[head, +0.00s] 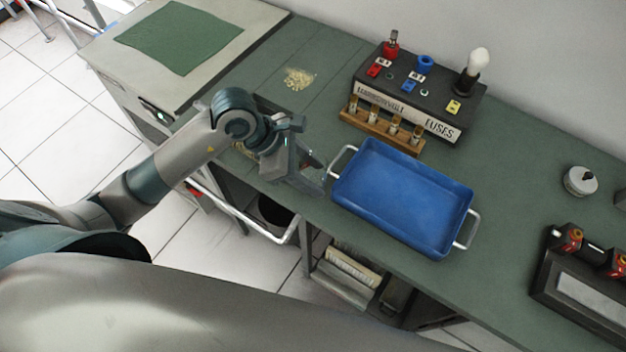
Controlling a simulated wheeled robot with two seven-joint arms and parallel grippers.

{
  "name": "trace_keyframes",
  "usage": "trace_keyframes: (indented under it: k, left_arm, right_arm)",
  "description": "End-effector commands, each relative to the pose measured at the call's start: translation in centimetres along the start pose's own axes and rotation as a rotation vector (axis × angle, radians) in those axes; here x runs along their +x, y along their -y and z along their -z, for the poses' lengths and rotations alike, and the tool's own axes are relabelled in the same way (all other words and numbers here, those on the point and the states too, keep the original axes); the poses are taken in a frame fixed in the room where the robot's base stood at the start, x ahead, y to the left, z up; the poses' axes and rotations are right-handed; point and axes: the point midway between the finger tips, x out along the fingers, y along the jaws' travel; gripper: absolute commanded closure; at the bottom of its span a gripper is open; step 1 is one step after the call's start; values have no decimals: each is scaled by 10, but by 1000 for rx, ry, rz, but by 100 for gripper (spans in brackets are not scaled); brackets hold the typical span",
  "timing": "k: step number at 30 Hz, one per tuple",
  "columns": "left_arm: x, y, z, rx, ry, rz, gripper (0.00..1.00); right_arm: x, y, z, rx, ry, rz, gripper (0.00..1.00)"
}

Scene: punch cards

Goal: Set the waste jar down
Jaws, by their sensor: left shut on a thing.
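My left gripper (310,170) is above the green bench near its front edge, just left of the blue tray's left handle. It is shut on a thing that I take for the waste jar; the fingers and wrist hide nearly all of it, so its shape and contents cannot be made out. I cannot tell whether it touches the bench. My right gripper is out of view.
A blue tray (400,200) lies empty right of the gripper. Behind it stand a wooden rack (380,128) and a fuse box (415,95). Pale yellow bits (298,78) lie on the bench. A dark bin (274,212) is below. Bench right of the tray is partly clear.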

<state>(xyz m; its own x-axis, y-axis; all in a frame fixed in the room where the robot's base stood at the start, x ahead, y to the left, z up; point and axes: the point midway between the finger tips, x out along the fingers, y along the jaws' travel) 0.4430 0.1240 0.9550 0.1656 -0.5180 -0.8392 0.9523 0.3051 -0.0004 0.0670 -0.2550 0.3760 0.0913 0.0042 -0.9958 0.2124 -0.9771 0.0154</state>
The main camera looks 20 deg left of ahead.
Motion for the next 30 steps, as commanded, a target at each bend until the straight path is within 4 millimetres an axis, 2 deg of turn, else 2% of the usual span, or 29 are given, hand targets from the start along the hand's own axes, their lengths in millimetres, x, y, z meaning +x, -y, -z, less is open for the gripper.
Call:
trace_keyframes:
  k: [9,22,23,25,30]
  left_arm:
    - [28,1,18,-2,1,2,79]
    - [34,0,22,1,0,0,79]
    - [33,1,22,1,0,0,50]
    - [33,1,21,1,0,1,34]
    - [33,1,21,1,0,1,34]
  right_arm:
    - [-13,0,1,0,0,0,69]
    - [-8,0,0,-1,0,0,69]
    - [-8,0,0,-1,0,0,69]
    - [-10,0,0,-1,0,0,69]
    - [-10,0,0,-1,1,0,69]
